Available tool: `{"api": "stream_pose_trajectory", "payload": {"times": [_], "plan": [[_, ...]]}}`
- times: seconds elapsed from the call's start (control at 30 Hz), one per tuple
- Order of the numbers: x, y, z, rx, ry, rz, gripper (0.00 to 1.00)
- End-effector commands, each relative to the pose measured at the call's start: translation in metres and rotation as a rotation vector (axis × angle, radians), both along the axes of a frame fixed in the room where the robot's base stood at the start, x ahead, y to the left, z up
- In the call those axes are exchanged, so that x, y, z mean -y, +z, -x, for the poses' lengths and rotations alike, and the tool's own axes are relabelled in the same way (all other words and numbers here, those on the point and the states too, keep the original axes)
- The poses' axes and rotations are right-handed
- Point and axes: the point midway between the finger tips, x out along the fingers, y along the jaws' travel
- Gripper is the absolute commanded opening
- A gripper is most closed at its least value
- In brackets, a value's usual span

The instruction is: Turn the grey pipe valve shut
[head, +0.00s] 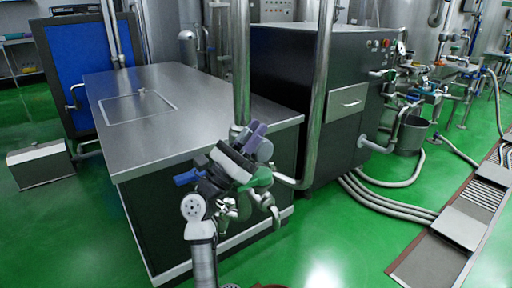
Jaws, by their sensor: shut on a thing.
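The grey pipe valve (265,150) is at the lower end of the upright steel pipe, by the front right corner of the steel-topped cabinet. My gripper (247,155) is at the valve, in the lower middle of the head view. It is shut on the valve, whose purple-grey handle part (254,136) shows just above the gripper. The fingertips and the exact contact are hard to make out, as the gripper covers part of the valve. A blue lever (188,177) and a green part (262,178) show close beside it.
The steel-topped cabinet (190,110) stands directly behind, with the upright pipe (241,70) in front of it. A dark machine (300,60) stands to the right, with hoses (385,205) along the floor. A floor channel (435,265) runs at the right.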

Motion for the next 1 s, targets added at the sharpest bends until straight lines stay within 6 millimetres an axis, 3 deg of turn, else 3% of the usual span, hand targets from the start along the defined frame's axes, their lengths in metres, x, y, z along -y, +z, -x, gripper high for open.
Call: {"api": "stream_pose_trajectory", "payload": {"times": [0.67, 0.7, 0.8, 0.87, 1.0], "plan": [[-0.0024, -0.0013, 0.0019, 0.029, 0.001, 0.038, 0.00], [-0.0024, -0.0013, 0.0019, 0.029, 0.001, 0.038, 0.19], [-0.0023, -0.0014, 0.0018, 0.029, 0.001, 0.038, 0.33], [-0.0023, -0.0014, 0.0017, 0.029, 0.001, 0.038, 0.40], [-0.0022, -0.0013, 0.0016, 0.029, 0.001, 0.038, 0.40]]}}
